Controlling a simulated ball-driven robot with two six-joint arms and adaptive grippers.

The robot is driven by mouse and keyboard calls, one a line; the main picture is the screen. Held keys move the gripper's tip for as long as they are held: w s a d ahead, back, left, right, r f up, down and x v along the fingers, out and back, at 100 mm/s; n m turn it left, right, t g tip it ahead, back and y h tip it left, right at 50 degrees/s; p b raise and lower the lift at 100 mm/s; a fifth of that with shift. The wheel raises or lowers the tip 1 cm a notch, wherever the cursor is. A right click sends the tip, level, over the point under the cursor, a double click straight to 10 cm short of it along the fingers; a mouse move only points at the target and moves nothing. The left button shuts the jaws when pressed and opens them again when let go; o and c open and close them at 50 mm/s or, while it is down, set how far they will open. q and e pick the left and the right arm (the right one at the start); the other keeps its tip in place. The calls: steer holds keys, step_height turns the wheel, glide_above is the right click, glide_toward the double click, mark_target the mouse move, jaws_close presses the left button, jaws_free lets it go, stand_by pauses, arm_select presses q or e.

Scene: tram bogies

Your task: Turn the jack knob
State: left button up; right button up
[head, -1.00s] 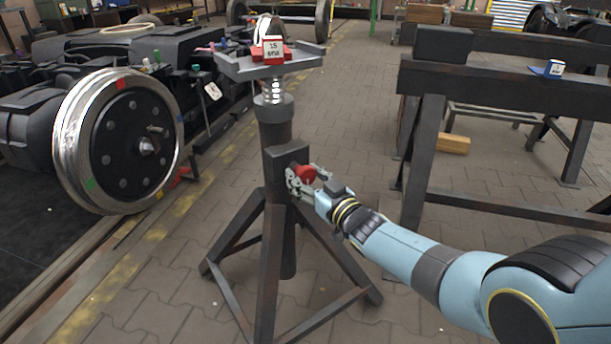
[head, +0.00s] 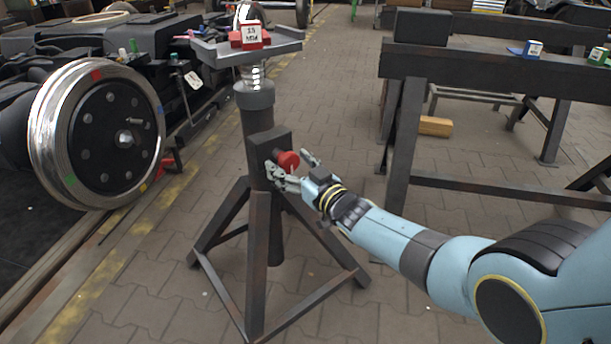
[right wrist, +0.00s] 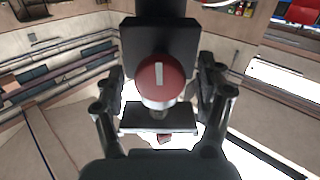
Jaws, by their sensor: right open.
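The red jack knob (head: 287,160) sits on a dark box (head: 268,143) on the column of the jack stand (head: 257,210). In the right wrist view the round red knob (right wrist: 160,80) has a pale upright mark on its face and a dark block behind it. My right gripper (head: 292,166) is open, its fingers apart on either side of the knob. In the right wrist view my right gripper (right wrist: 165,95) has one finger left and one right of the knob, with gaps showing. My left gripper is in neither view.
The jack's top tray (head: 285,48) carries a red block with a white label (head: 250,37). A wheelset (head: 97,133) and bogie stand at left.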

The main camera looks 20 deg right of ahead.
steer(key=v, duration=1.1)
steer(key=shift+s, duration=0.2)
steer(key=s+d+f+m+g+h+p, duration=0.2)
steer(key=s+d+f+g+p, duration=0.15)
steer(key=s+f, duration=0.85)
steer(key=s+d+f+m+g+h+p, duration=0.25)
steer(key=s+f+g, duration=0.4)
steer(key=s, duration=0.85)
steer(key=s+d+f+g, duration=0.1)
steer(key=s+f+g, duration=0.2)
steer(key=s, duration=1)
steer(key=s+d+f+n+g+h+p, duration=0.1)
steer(key=s+f+g, duration=0.3)
steer(key=s, duration=1)
step_height(320, 180, down, 2)
steer(key=shift+d+f, duration=0.2)
steer(key=shift+d, duration=0.05)
